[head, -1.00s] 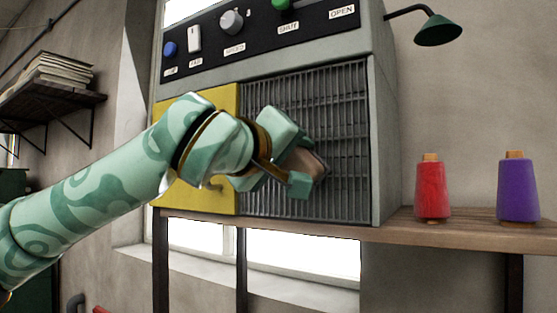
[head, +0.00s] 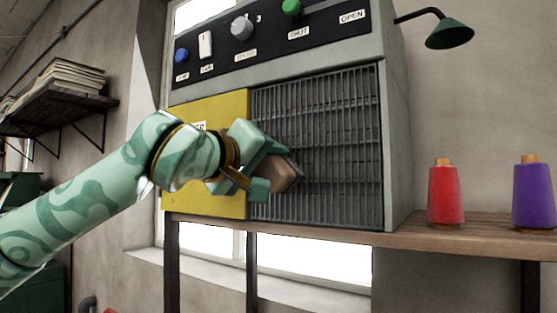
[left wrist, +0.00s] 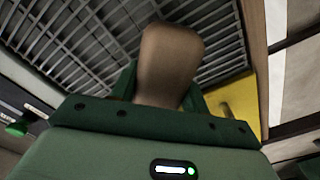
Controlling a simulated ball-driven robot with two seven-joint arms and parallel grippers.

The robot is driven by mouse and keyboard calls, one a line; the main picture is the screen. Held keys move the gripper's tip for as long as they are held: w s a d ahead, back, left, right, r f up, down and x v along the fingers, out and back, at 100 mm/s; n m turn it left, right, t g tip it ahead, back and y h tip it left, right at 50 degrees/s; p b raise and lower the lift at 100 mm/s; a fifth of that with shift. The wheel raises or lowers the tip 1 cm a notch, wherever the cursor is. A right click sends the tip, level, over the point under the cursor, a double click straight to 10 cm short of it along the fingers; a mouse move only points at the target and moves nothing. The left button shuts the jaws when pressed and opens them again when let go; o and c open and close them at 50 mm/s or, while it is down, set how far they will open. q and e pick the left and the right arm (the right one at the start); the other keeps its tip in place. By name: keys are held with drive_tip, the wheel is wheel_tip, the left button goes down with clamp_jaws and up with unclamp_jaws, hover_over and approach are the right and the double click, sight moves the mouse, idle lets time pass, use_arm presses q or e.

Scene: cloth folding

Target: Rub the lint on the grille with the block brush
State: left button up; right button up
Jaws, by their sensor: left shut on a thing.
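My left gripper (head: 262,172) is shut on the block brush (head: 284,178), a brown wooden block. The brush also shows in the left wrist view (left wrist: 168,62), upright between the fingers. In the head view the brush is in front of the lower left part of the grey grille (head: 335,140), near the yellow panel's edge. Its bristles are hidden, and I cannot tell whether it touches the bars. The grille's bars fill the upper part of the left wrist view (left wrist: 95,50). I cannot make out any lint. My right gripper does not show.
A yellow panel (head: 215,105) is left of the grille. Above are a blue button (head: 181,56), a grey knob (head: 242,27) and a green knob (head: 291,7). Red (head: 445,195) and purple (head: 533,195) spools stand on the wooden shelf (head: 450,240). A green lamp (head: 450,35) juts out at right.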

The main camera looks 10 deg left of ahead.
use_arm(q)
drive_tip(key=shift+w+a, duration=0.15)
drive_tip(key=shift+a, duration=0.2)
drive_tip(key=shift+s+a+f+b, duration=0.1)
drive_tip(key=shift+s+a+b, duration=0.05)
drive_tip(key=shift+s+b, duration=0.2)
drive_tip(key=b+v, duration=0.1)
drive_tip(key=v, duration=0.4)
drive_tip(key=shift+s, duration=0.15)
drive_tip(key=v, duration=0.2)
drive_tip(key=shift+s+a+b, duration=0.1)
drive_tip(key=shift+s+b, duration=0.2)
drive_tip(key=shift+s, duration=0.1)
